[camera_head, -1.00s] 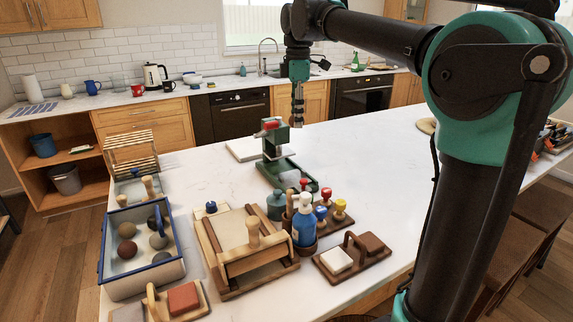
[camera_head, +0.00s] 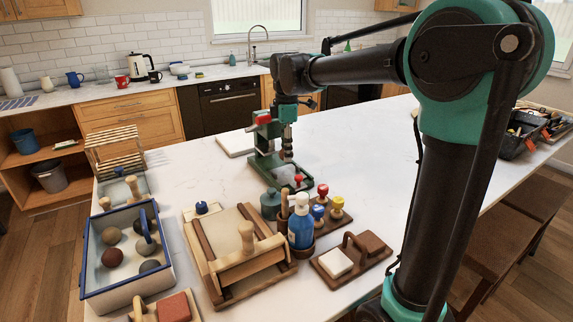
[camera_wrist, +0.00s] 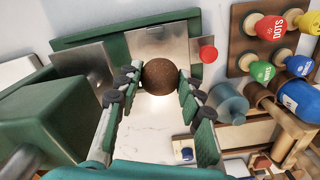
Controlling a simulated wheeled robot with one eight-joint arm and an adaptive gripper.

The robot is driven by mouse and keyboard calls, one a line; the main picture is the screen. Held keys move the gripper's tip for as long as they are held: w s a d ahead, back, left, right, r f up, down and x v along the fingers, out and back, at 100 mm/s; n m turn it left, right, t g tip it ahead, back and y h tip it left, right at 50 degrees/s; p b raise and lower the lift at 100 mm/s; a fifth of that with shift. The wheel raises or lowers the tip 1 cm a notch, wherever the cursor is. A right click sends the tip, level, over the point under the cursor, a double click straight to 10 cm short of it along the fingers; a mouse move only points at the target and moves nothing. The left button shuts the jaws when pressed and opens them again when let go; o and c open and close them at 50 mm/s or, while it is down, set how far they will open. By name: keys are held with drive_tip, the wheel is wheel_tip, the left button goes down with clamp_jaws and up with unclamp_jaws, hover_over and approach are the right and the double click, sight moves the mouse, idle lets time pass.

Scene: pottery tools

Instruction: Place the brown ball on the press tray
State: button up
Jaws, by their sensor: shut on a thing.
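My gripper (camera_wrist: 157,84) is shut on the brown ball (camera_wrist: 161,76), a round, rough dark-brown ball between the fingertips in the wrist view. In the head view my gripper (camera_head: 288,150) points down in front of the green press (camera_head: 262,135). The press tray (camera_head: 262,167) is a green base with grey metal plates. In the wrist view the tray (camera_wrist: 72,42) and a metal plate (camera_wrist: 146,47) lie beyond the ball. The ball appears held above the tray; the size of the gap is unclear. My gripper hides part of the tray.
A blue-rimmed bin (camera_head: 92,270) with several balls stands at the left. A wooden slab roller (camera_head: 235,265), a blue bottle (camera_head: 300,228) and colored stamps (camera_head: 337,205) stand near the press.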

sight(287, 174)
drive_tip(key=shift+f, duration=2.6)
drive_tip(key=o, duration=1.2)
drive_tip(key=shift+f, duration=0.1)
wheel_tip(287, 174, up, 12)
drive_tip(key=shift+r, duration=0.15)
